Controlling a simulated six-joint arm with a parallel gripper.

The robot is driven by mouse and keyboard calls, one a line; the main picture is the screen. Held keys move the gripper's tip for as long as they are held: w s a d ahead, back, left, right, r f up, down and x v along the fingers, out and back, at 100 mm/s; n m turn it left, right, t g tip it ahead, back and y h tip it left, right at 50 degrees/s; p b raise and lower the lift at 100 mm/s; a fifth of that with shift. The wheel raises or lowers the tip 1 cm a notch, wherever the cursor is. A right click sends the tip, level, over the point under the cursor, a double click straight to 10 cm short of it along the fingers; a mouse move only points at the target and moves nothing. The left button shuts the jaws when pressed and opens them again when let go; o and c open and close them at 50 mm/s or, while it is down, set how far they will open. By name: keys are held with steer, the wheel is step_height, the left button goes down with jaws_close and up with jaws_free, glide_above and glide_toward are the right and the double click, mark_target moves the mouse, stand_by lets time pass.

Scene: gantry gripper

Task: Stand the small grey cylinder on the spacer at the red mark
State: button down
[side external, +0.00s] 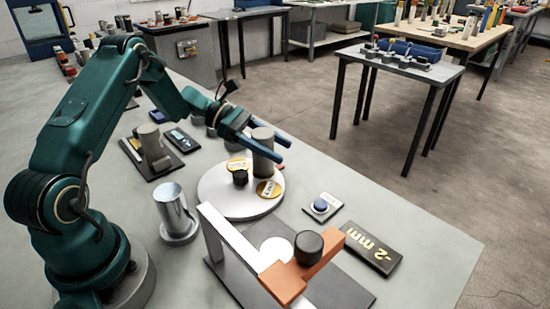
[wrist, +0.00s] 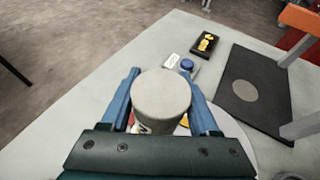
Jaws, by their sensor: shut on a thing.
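In the wrist view the cylinder (wrist: 162,97) fills the space between the fingers (wrist: 163,100). It is over the round pale turntable (side external: 215,195), at its far right side; I cannot tell whether its base touches. Yellow labels (side external: 268,189) and a small black knob (side external: 240,177) are on the turntable. A sliver of red shows beside the cylinder in the wrist view. I cannot make out the spacer.
A gantry with a pale beam (side external: 232,243) and orange arm (side external: 284,283) stands in front. A blue button (side external: 320,205) and a black "-2 mm" plate (side external: 372,248) lie to the right. A metal cup (side external: 174,210) and another grey cylinder (side external: 152,142) are left.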

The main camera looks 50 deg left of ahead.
steer(key=shift+f, duration=0.2)
steer(key=shift+c, duration=0.6)
jaws_free()
